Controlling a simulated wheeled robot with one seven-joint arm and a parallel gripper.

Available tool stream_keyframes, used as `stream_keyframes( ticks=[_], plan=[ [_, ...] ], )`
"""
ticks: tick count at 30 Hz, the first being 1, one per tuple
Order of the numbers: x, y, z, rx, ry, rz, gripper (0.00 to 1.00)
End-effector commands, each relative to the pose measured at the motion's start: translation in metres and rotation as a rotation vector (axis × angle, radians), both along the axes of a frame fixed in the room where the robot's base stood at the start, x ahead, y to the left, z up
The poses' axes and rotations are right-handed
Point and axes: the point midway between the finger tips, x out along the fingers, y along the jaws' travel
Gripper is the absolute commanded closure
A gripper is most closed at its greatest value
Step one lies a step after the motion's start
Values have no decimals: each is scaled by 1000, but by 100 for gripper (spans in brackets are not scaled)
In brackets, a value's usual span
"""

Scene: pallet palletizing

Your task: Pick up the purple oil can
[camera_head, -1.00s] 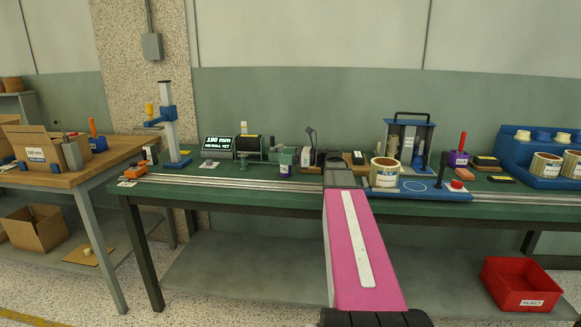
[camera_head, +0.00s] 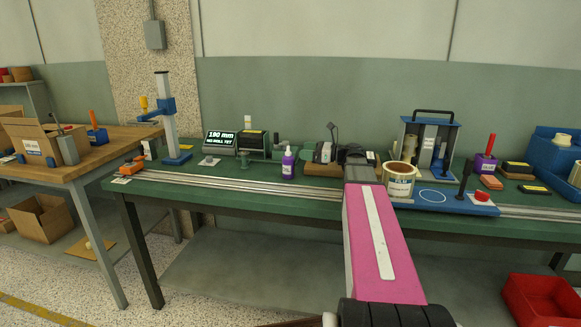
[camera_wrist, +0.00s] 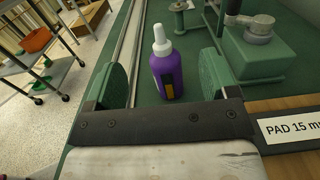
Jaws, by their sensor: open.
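The purple oil can (camera_head: 288,166) stands upright on the green bench, with a white nozzle on top. In the wrist view the purple can (camera_wrist: 169,75) shows between the two green fingers of my gripper (camera_wrist: 162,66), with a gap on each side. My gripper is open and holds nothing. I cannot tell whether the can is between the fingertips or just beyond them. In the head view my pink arm reaches over the bench's front edge, and its dark wrist lies to the right of the can.
A display (camera_head: 220,141) and a dark roller device (camera_head: 253,141) stand left of the can. A white tub (camera_head: 399,181) sits on a blue plate right of my wrist. In the wrist view a green clamp-like fixture (camera_wrist: 253,45) stands right of the fingers. Metal rails (camera_head: 220,181) run along the front.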

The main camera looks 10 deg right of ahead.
Motion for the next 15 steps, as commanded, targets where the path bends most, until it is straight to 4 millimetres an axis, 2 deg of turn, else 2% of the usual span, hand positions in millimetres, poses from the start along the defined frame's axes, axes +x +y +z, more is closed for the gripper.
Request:
stream_keyframes(
  ticks=[12, 15],
  plan=[
    [0, 0, -63, 1, 2, 0, 20],
    [6, 14, -61, 1, -1, 2, 20]
  ],
)
